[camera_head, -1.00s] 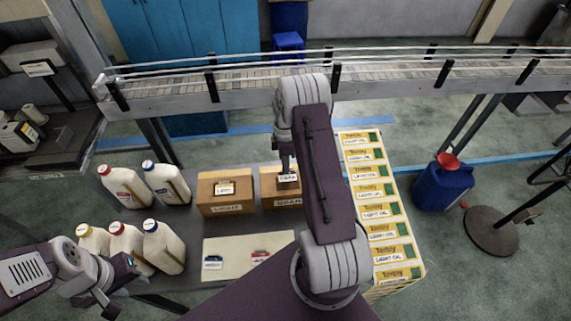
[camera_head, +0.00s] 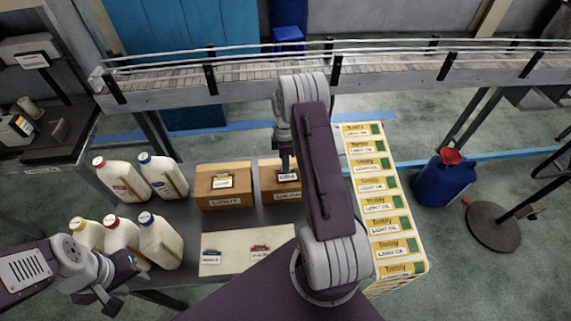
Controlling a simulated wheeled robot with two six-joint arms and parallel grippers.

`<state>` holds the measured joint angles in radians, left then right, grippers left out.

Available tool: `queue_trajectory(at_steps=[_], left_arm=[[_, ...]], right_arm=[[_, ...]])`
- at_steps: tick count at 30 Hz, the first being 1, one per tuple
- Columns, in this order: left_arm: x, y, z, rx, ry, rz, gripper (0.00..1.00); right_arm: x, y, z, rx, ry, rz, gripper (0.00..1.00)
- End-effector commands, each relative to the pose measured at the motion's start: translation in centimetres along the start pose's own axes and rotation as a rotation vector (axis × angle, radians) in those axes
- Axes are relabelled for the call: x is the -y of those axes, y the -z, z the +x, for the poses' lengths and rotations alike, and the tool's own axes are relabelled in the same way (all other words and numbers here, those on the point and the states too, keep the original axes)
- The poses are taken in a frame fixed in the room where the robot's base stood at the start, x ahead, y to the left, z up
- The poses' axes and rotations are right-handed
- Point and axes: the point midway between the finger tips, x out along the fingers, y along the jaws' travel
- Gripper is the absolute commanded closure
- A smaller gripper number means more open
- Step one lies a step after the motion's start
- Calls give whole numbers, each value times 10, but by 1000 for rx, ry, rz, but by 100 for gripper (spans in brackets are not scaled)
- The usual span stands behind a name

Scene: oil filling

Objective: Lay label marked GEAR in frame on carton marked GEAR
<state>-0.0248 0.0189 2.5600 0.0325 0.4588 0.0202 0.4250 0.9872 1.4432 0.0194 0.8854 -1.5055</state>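The brown carton marked GEAR (camera_head: 268,183) stands on the grey table, partly hidden behind my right arm. Its front print is only partly visible. A small white label (camera_head: 287,178) with dark, blurred writing is on its top, at the frame there. My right gripper (camera_head: 286,168) points down right at this label. Its fingertips are too small and covered to show whether they grip it. My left gripper (camera_head: 124,288) is open and empty at the lower left, near the bottles and away from the carton.
A carton marked LIGHT (camera_head: 225,201) with a label on top stands to the left. Several white bottles (camera_head: 163,241) are further left. A pale mat (camera_head: 235,265) holds two small tagged items. A stack of yellow LIGHT OIL boxes (camera_head: 379,208) is right of my arm.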

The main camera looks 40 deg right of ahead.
Motion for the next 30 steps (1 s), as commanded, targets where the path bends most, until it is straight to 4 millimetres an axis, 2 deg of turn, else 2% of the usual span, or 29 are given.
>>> queue_trajectory(at_steps=[6, 8, 9, 16, 17, 18, 19, 30], left_arm=[[0, 0, 0, 0, 0, 0, 64], [0, 0, 0, 0, 0, 0, 64], [0, 0, 0, 0, 0, 0, 64], [0, 0, 0, 0, 0, 0, 64], [0, 0, 0, 0, 0, 0, 64], [0, 0, 0, 0, 0, 0, 64], [0, 0, 0, 0, 0, 0, 64], [0, 0, 0, 0, 0, 0, 64]], right_arm=[[0, 0, 1, 0, 0, 0, 100], [0, 0, 1, 0, 0, 0, 85], [0, 0, 1, 0, 0, 0, 74], [0, 0, 1, 0, 0, 0, 74], [0, 0, 1, 0, 0, 0, 71], [0, 0, 1, 0, 0, 0, 60], [0, 0, 1, 0, 0, 0, 55], [0, 0, 1, 0, 0, 0, 55]])
